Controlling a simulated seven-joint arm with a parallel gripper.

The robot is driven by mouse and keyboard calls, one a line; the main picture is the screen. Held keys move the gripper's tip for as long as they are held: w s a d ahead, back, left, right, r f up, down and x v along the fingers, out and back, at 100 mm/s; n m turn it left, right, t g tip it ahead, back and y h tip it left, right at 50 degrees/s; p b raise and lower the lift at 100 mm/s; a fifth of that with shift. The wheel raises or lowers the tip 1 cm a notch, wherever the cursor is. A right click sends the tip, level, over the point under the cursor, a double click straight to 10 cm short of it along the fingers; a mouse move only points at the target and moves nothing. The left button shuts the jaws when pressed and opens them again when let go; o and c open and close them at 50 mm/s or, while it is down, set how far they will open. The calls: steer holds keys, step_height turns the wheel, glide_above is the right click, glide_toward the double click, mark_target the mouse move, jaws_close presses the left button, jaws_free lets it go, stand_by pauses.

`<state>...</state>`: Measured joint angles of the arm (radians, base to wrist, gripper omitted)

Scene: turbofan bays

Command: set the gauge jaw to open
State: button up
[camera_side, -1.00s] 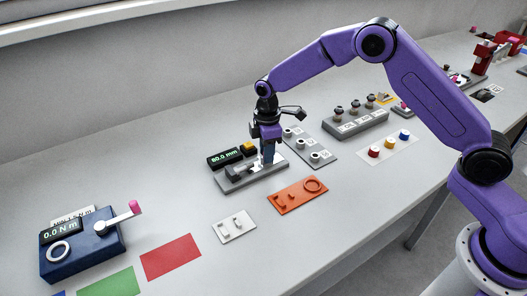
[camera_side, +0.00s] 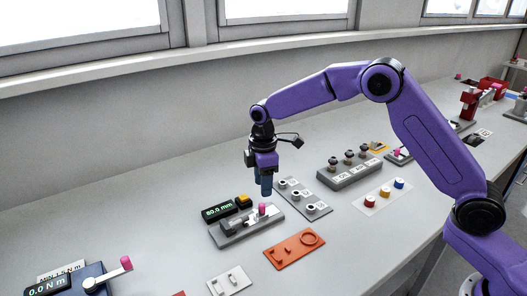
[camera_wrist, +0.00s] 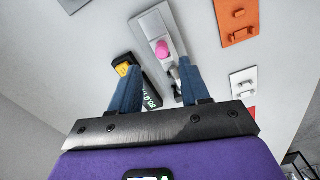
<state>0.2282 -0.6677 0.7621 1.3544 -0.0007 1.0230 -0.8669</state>
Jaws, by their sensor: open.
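The gauge (camera_side: 246,226) is a grey base plate with a slide and a pink knob (camera_side: 262,208) standing on it. A black display (camera_side: 217,211) behind it reads about 80.0 mm, beside a yellow button (camera_side: 243,200). My gripper (camera_side: 265,192) is above the gauge, clear of the knob, with its blue fingers pointing down. In the wrist view my gripper (camera_wrist: 157,90) is open and empty, and the pink knob (camera_wrist: 162,48) shows beyond the gap between the fingers. The gauge plate (camera_wrist: 150,24) also shows there. The left finger partly hides the display.
An orange tray (camera_side: 294,249) and a white plate (camera_side: 229,281) lie in front of the gauge. A grey plate with round parts (camera_side: 303,196) and a grey block with knobs (camera_side: 349,170) stand to the right. A blue torque box (camera_side: 88,281) is at the lower left.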

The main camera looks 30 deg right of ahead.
mark_target(263, 203)
step_height(263, 203, up, 10)
steer(key=shift+r, duration=0.15)
stand_by(0.6)
steer(key=s+r, duration=0.2)
steer(key=s, duration=0.9)
steer(key=s+d+f, duration=0.1)
steer(key=s+d, duration=0.2)
steer(key=s, duration=0.6)
steer(key=s+d+f+m, duration=0.1)
steer(key=s+d, duration=0.3)
steer(key=s, duration=0.5)
steer(key=s+d+f+m, duration=0.1)
steer(key=s+d+f, duration=0.2)
steer(key=s, duration=0.6)
steer(key=shift+s+d, duration=0.4)
steer(key=shift+d, duration=0.3)
